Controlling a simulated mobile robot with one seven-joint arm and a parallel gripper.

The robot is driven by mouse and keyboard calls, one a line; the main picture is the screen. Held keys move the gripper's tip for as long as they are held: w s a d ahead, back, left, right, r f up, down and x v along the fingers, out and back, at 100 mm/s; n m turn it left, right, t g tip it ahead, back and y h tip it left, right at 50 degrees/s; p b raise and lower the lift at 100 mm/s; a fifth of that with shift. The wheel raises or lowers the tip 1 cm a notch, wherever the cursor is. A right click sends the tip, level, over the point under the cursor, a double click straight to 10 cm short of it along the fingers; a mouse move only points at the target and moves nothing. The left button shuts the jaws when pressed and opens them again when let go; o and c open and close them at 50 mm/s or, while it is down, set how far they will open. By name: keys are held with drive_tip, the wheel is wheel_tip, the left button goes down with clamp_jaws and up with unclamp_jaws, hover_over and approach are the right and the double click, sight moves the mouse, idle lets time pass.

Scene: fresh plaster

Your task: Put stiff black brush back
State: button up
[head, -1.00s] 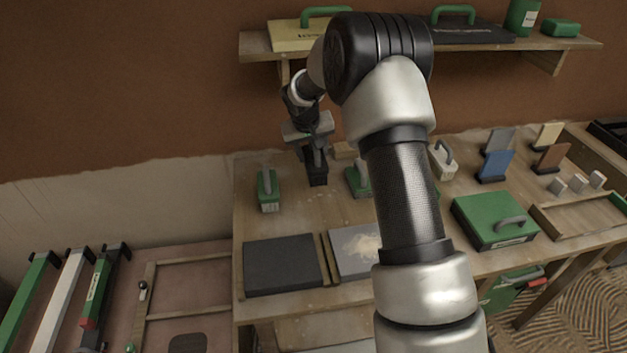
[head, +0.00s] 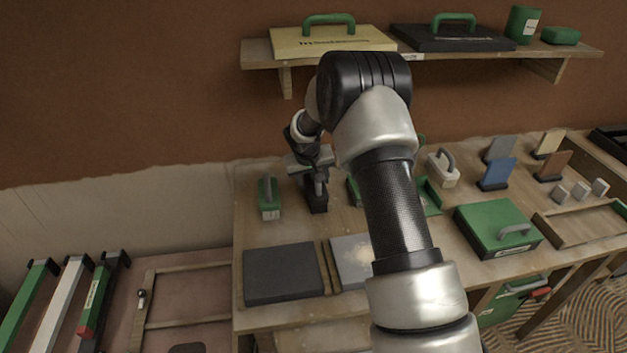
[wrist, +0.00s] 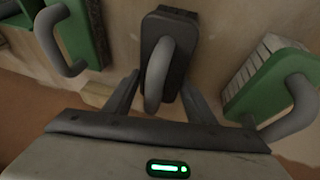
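The stiff black brush (head: 317,197) appears to stand on the wooden bench, right of a green-based tool at the bench's left end. In the wrist view the brush (wrist: 166,28) shows a dark block with a grey loop handle. My gripper (head: 313,172) is just above it in the head view. In the wrist view my gripper (wrist: 160,88) has its fingers apart, one on each side of the handle, with gaps visible. The underside of the brush is hidden.
A green-based tool (head: 269,198) stands close left; another green tool (wrist: 265,82) is close right. A dark slab (head: 283,273) and a pale board (head: 350,262) lie in front. A shelf (head: 400,55) hangs above. A green box (head: 497,228) stands at right.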

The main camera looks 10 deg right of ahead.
drive_tip(key=o, duration=0.3)
